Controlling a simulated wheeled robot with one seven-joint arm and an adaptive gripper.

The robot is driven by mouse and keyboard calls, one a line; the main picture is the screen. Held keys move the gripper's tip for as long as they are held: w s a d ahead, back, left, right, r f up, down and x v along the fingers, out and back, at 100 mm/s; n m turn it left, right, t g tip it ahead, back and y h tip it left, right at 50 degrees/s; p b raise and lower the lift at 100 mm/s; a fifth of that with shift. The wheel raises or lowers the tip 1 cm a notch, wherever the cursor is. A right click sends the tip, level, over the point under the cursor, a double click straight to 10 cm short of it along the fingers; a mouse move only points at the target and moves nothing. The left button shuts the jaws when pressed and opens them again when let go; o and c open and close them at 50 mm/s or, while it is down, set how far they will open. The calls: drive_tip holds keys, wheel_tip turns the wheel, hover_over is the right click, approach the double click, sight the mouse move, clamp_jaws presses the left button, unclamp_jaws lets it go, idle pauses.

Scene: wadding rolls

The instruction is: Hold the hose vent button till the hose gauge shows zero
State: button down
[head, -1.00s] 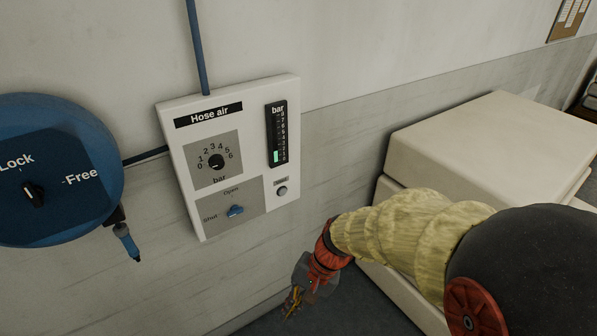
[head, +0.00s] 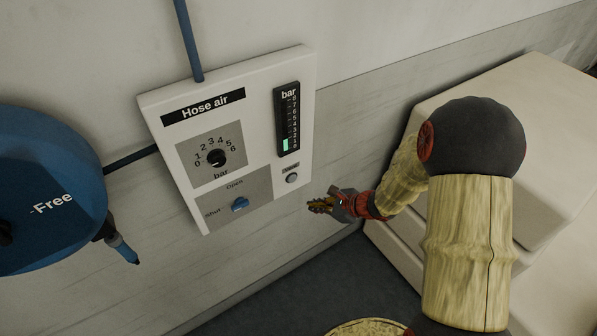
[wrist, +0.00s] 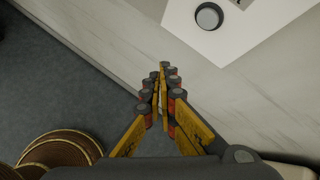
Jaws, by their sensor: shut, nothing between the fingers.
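The hose vent button (head: 292,178) is a small round grey button at the lower right of the white Hose air panel (head: 255,70). It also shows as a dark-ringed grey disc in the wrist view (wrist: 209,16). The hose gauge (head: 287,119) is a black upright strip marked bar, with a short pale green bar near its bottom, above zero. My gripper (head: 312,205) is shut and empty, just right of and below the button, apart from it. In the wrist view its fingertips (wrist: 165,72) are together, pointing toward the wall below the panel.
The panel also carries a pressure knob (head: 216,158) and a blue valve handle (head: 240,204), turned between Open and Shut. A blue hose reel (head: 45,215) is on the left. A cream box-like unit (head: 550,110) stands at the right, behind my arm.

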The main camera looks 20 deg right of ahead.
sight(292, 178)
drive_tip(key=shift+w+d+m, duration=0.3)
drive_tip(key=shift+d+m, duration=0.1)
drive_tip(key=w+a, duration=0.2)
drive_tip(key=w, duration=0.6)
drive_tip(key=shift+w+a+p, duration=0.2)
drive_tip(key=shift+a+p, duration=0.15)
drive_tip(key=shift+a, duration=0.05)
idle(1.3)
drive_tip(key=shift+w+a, duration=0.15)
drive_tip(key=shift+w, duration=0.2)
drive_tip(key=shift+w+a+r+b, duration=0.1)
drive_tip(key=shift+w+b, duration=0.2)
drive_tip(key=shift+w, duration=0.15)
idle(1.9)
